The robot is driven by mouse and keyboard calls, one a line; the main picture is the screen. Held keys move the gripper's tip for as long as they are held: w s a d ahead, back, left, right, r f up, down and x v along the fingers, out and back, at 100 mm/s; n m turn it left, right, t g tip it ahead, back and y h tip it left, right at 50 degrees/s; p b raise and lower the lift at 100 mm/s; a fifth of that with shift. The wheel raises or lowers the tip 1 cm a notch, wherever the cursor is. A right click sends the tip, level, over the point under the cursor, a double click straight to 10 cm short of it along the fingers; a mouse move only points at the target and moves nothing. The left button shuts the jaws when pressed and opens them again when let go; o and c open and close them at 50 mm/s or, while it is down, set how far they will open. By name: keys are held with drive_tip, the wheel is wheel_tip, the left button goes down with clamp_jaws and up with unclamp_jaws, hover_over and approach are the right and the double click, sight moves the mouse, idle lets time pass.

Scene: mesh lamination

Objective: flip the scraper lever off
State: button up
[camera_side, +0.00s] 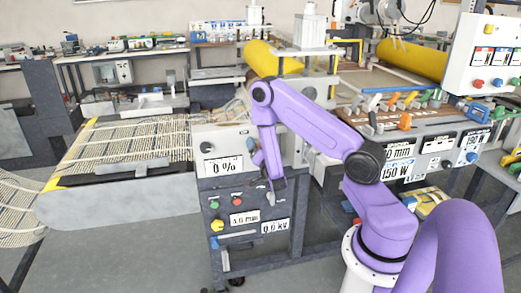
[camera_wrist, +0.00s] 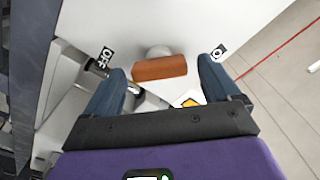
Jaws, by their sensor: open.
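In the wrist view an orange-brown lever handle (camera_wrist: 160,67) lies crosswise on a pale round pivot against a white panel, with an OFF label (camera_wrist: 98,61) to its left and a partly hidden label (camera_wrist: 218,51) to its right. I take it as the scraper lever. My gripper (camera_wrist: 163,69) is open, with one blue finger on either side of the handle and a gap showing at each side. In the side view my gripper (camera_side: 272,188) points down at the front of the machine with the 0 % display (camera_side: 222,166); the lever cannot be made out there.
A metal rod or knob (camera_wrist: 134,88) stands close to the left finger. A dark control panel (camera_side: 245,222) with buttons lies below my gripper in the side view. A mesh conveyor (camera_side: 125,142) extends left. Open floor (camera_wrist: 285,95) shows at right in the wrist view.

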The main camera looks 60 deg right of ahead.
drive_tip(key=shift+w+d, duration=0.15)
drive_tip(key=shift+d, duration=0.05)
drive_tip(key=c, duration=1.1)
drive_tip(key=shift+o, duration=0.2)
drive_tip(key=shift+w+r+n, duration=0.1)
drive_tip(key=shift+n, duration=1.85)
drive_tip(key=shift+w+r+n, duration=0.1)
drive_tip(key=shift+n, duration=1.85)
drive_tip(key=shift+a+n, duration=0.1)
drive_tip(key=shift+n, duration=0.2)
